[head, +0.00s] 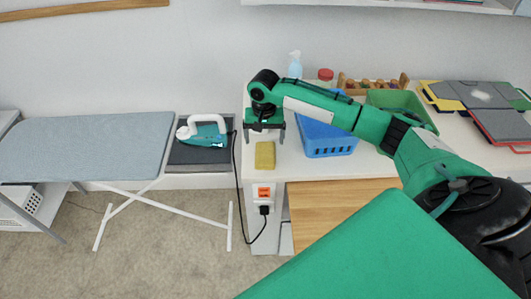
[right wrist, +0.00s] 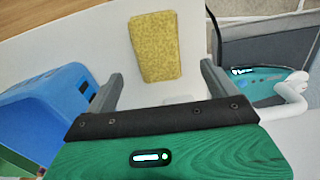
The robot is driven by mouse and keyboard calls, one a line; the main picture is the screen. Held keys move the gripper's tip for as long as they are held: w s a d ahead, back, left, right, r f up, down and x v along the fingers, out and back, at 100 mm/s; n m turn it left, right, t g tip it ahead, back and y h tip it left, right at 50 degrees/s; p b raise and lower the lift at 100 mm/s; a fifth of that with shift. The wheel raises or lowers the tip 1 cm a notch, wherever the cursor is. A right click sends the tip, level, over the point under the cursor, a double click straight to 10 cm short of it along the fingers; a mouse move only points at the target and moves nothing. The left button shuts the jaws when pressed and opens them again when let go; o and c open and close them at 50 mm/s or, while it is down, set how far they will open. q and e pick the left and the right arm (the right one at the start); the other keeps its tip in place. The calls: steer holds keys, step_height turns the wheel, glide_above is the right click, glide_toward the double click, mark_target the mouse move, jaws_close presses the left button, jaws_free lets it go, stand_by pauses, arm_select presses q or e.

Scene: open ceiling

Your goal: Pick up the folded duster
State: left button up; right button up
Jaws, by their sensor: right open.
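The folded duster (head: 265,155) is a small yellow rectangle lying flat on the white counter, near its left front corner. In the right wrist view the duster (right wrist: 155,46) lies beyond my fingertips, roughly between their lines. My right gripper (head: 263,133) is open and empty, over the counter just behind the duster in the head view. Its two grey fingers (right wrist: 160,82) are apart and do not touch the duster. My left gripper is not in view.
A blue basket (head: 328,138) stands just right of my right gripper. An iron (head: 203,131) rests on a dark pad beside the ironing board (head: 85,146). Its black cord hangs to a socket (head: 264,193) on the counter's front. A spray bottle (head: 295,65) stands behind.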

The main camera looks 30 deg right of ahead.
mark_target(265, 151)
steer(key=f, duration=0.1)
steer(key=f+p, duration=0.1)
steer(key=f, duration=0.1)
steer(key=f+p, duration=0.1)
steer(key=shift+s+f, duration=0.3)
steer(key=shift+f, duration=0.4)
steer(key=c, duration=1.1)
steer(key=shift+o, duration=0.2)
steer(key=shift+r, duration=0.1)
step_height(265, 151, up, 20)
steer(key=b, duration=0.4)
